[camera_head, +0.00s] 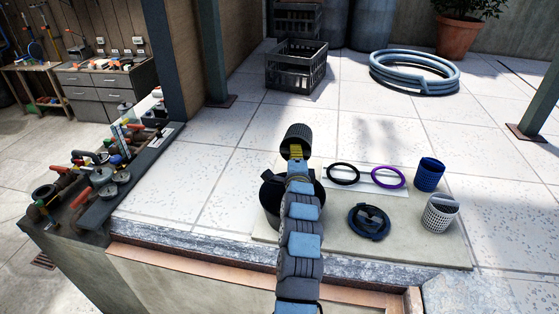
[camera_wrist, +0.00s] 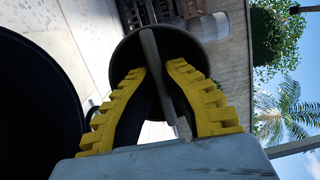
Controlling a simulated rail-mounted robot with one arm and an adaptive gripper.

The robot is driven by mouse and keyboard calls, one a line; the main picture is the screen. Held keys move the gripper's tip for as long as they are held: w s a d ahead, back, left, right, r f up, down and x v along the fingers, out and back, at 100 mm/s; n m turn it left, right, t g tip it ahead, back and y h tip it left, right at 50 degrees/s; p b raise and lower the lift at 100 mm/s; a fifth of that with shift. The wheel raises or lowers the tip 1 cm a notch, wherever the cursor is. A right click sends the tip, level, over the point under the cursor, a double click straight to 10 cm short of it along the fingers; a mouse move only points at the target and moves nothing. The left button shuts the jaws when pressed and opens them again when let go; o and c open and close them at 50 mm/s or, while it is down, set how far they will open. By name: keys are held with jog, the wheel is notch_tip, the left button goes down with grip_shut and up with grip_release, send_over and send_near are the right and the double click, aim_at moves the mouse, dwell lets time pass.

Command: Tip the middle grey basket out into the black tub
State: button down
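My gripper (camera_head: 296,152) has its yellow fingers closed on the handle of a dark grey basket (camera_head: 297,133). In the wrist view the fingers (camera_wrist: 158,75) close around the bar-like handle, and the basket (camera_wrist: 130,55) is beyond them with its dark mouth facing the camera. The basket is off the floor and appears tilted on its side. Its contents cannot be made out. The black tub (camera_head: 271,196) stands on the mat just below and left of my gripper, partly hidden by my arm. A large black shape at the left of the wrist view appears to be the tub (camera_wrist: 35,110).
On the mat to the right are a black ring (camera_head: 343,174), a purple ring (camera_head: 388,178), a dark blue round part (camera_head: 369,222), a blue basket (camera_head: 429,174) and a pale basket (camera_head: 440,213). A crate (camera_head: 296,68) and coiled hose (camera_head: 414,72) lie behind. A cluttered bench (camera_head: 100,185) is left.

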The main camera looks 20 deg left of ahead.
jog(key=shift+r+p, duration=0.2)
jog(key=shift+p, duration=0.15)
jog(key=shift+s+r+p, duration=0.1)
jog(key=shift+r+p, duration=0.35)
jog(key=shift+p, duration=0.5)
jog(key=s+d+r+m+g+h+p, duration=0.1)
jog(key=s+r+g+h+p, duration=0.3)
jog(key=r+g+p, duration=0.5)
jog(key=g+p, duration=0.3)
jog(key=shift+s+m, duration=0.4)
jog(key=shift+d, duration=0.15)
